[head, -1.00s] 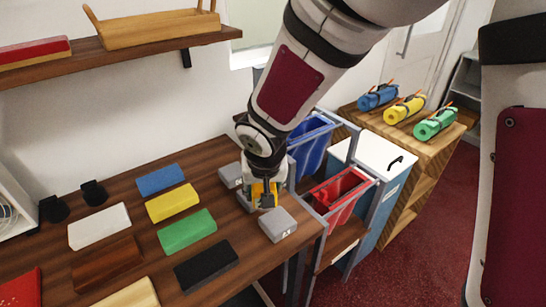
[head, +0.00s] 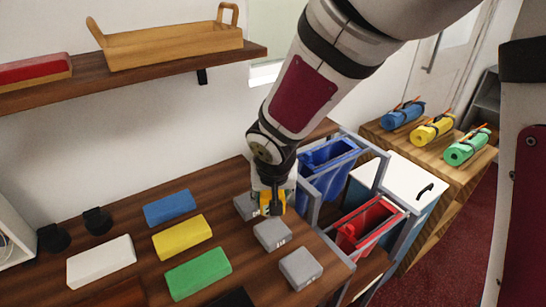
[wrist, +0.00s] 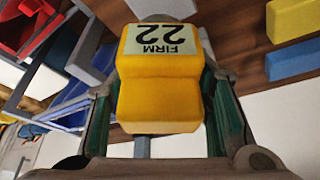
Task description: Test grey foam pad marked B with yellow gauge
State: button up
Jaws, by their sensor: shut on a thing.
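My gripper (head: 271,205) is shut on the yellow gauge (wrist: 160,95), whose pale face reads "FIRM 22", upside down in the wrist view. The gauge (head: 268,195) is raised above the counter among three grey foam pads. The back pad (head: 245,206) is partly hidden behind the gripper. The middle pad (head: 272,235) is uncovered, just in front of the gauge. The front pad (head: 300,268) lies near the counter's right edge. Small marks show on the pads, but I cannot read their letters. A grey pad (wrist: 160,8) is partly hidden beyond the gauge in the wrist view.
Blue (head: 169,207), yellow (head: 181,237), green (head: 198,273) and white (head: 101,261) blocks lie left on the wooden counter. A blue bin (head: 328,165) and a red bin (head: 364,226) stand in a metal frame beyond the right edge. A shelf (head: 180,68) hangs above.

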jog(key=shift+w+f+b, duration=0.1)
jog(key=shift+f+b, duration=2)
jog(key=shift+f, duration=0.05)
jog(key=shift+f+b, duration=0.85)
jog(key=shift+b, duration=0.1)
jog(key=shift+f+b, duration=0.5)
jog(key=shift+b, duration=0.15)
jog(key=shift+s+f+b, duration=0.15)
jog(key=shift+s+b, duration=0.05)
jog(key=shift+b, duration=0.1)
dwell(0.8)
jog(key=shift+r+p, duration=3)
jog(key=shift+r, duration=0.6)
jog(key=shift+w, duration=0.1)
